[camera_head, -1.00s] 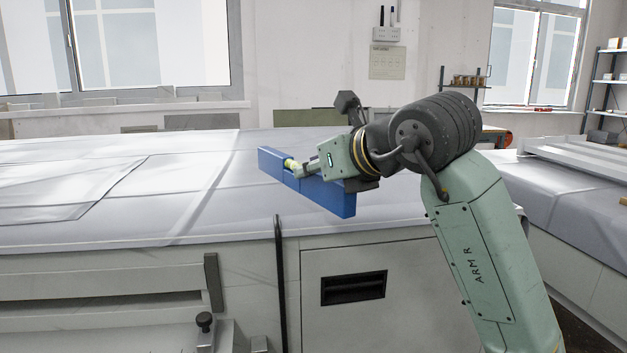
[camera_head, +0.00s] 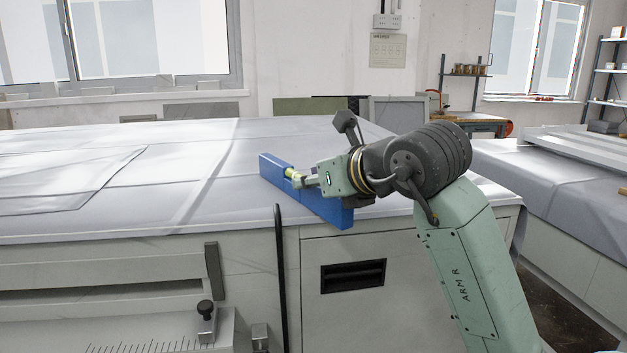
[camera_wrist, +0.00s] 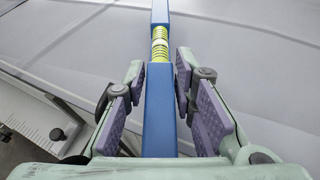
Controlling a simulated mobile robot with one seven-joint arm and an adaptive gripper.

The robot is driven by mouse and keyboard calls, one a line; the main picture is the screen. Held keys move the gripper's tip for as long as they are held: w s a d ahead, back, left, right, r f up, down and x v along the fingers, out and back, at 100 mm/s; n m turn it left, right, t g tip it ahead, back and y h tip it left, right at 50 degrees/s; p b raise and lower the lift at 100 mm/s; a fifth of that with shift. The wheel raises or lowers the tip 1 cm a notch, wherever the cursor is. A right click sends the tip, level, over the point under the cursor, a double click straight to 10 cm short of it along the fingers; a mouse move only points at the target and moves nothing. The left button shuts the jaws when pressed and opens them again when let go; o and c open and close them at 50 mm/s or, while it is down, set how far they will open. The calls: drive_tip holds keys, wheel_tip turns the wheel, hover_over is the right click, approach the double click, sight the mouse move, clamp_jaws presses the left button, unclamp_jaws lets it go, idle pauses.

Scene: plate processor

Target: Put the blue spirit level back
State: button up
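The blue spirit level (camera_head: 325,208) is a long blue bar with a yellow-green vial near its middle. It lies slantwise over the white-covered table (camera_head: 190,215), its near end overlapping the table's front edge in the head view. I cannot tell whether its underside touches the cover. My gripper (camera_head: 298,180) is shut on the level close to the vial, coming from the right. In the wrist view, the finger pads of my gripper (camera_wrist: 160,75) lie along both sides of the level (camera_wrist: 159,120), which runs straight away between them.
A black rod (camera_head: 280,280) stands upright at the table front, left of a cabinet panel with a dark recessed handle (camera_head: 353,275). A second covered table (camera_head: 560,180) is at the right. The table top left of the level is largely clear, with flat sheets.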

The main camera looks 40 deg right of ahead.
drive_tip(key=shift+o, duration=1.4)
drive_tip(key=shift+r+p, duration=0.45)
drive_tip(key=b+v, duration=0.2)
drive_tip(key=v, duration=1)
drive_tip(key=shift+f, duration=0.25)
